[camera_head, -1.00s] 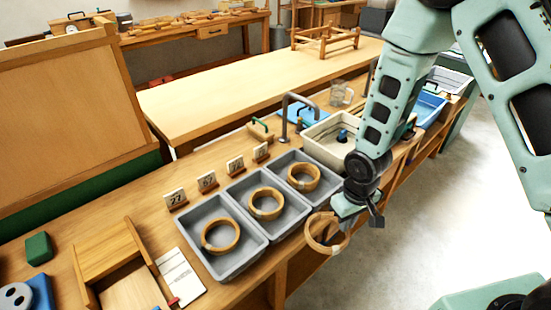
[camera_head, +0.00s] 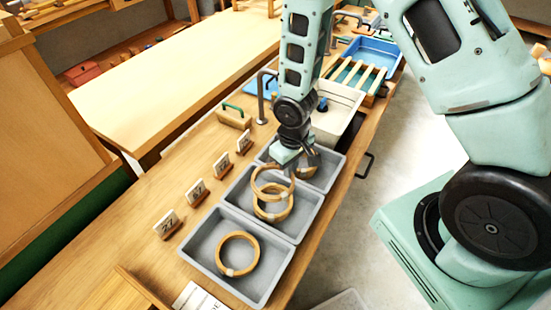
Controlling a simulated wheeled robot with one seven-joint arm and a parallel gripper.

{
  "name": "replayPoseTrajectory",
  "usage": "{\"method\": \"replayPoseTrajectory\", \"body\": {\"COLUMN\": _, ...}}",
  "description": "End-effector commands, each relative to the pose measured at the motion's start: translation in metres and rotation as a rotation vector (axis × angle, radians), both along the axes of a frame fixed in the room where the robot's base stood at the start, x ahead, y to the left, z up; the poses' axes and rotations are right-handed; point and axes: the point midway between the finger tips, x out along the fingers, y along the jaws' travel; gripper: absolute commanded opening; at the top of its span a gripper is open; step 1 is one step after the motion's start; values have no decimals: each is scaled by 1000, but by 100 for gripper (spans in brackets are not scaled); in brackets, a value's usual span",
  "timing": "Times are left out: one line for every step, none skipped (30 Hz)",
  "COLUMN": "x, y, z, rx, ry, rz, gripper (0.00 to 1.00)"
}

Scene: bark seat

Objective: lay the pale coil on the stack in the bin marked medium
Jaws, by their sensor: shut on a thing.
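My gripper (camera_head: 293,162) is shut on a pale tan coil (camera_head: 254,183), a thin ring hanging to its left. The coil is over the middle grey bin (camera_head: 303,217), overlapping in view the stack of tan coils (camera_head: 262,215) inside. I cannot tell whether the held coil touches that stack. The near grey bin (camera_head: 204,243) has a tan coil or stack (camera_head: 222,250) on its floor. The far grey bin (camera_head: 331,172) holds another tan stack (camera_head: 309,173), partly hidden by my gripper. No bin's size marking is readable.
Small cards on wooden stands (camera_head: 167,223) line the left side of the bins. A green-handled wooden block (camera_head: 234,119) is at the left. Open floor lies to the right.

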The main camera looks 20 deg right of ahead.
Motion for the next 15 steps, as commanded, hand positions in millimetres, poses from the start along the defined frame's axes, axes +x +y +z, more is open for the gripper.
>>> {"method": "replayPoseTrajectory", "body": {"x": 0, "y": 0, "z": -1, "rx": 0, "ry": 0, "rz": 0, "gripper": 0}}
{"method": "replayPoseTrajectory", "body": {"x": 0, "y": 0, "z": -2, "rx": 0, "ry": 0, "rz": 0, "gripper": 0}}
{"method": "replayPoseTrajectory", "body": {"x": 0, "y": 0, "z": -3, "rx": 0, "ry": 0, "rz": 0, "gripper": 0}}
{"method": "replayPoseTrajectory", "body": {"x": 0, "y": 0, "z": -5, "rx": 0, "ry": 0, "rz": 0, "gripper": 0}}
{"method": "replayPoseTrajectory", "body": {"x": 0, "y": 0, "z": -6, "rx": 0, "ry": 0, "rz": 0, "gripper": 0}}
{"method": "replayPoseTrajectory", "body": {"x": 0, "y": 0, "z": -8, "rx": 0, "ry": 0, "rz": 0, "gripper": 0}}
{"method": "replayPoseTrajectory", "body": {"x": 0, "y": 0, "z": -10, "rx": 0, "ry": 0, "rz": 0, "gripper": 0}}
{"method": "replayPoseTrajectory", "body": {"x": 0, "y": 0, "z": -13, "rx": 0, "ry": 0, "rz": 0, "gripper": 0}}
{"method": "replayPoseTrajectory", "body": {"x": 0, "y": 0, "z": -16, "rx": 0, "ry": 0, "rz": 0, "gripper": 0}}
{"method": "replayPoseTrajectory", "body": {"x": 0, "y": 0, "z": -18, "rx": 0, "ry": 0, "rz": 0, "gripper": 0}}
{"method": "replayPoseTrajectory", "body": {"x": 0, "y": 0, "z": -21, "rx": 0, "ry": 0, "rz": 1, "gripper": 0}}
{"method": "replayPoseTrajectory", "body": {"x": 0, "y": 0, "z": -25, "rx": 0, "ry": 1, "rz": 1, "gripper": 0}}
{"method": "replayPoseTrajectory", "body": {"x": 0, "y": 0, "z": -28, "rx": 0, "ry": 1, "rz": 1, "gripper": 0}}
{"method": "replayPoseTrajectory", "body": {"x": 0, "y": 0, "z": -31, "rx": 0, "ry": 0, "rz": 1, "gripper": 0}}
{"method": "replayPoseTrajectory", "body": {"x": 0, "y": 0, "z": -34, "rx": 0, "ry": 0, "rz": 1, "gripper": 0}}
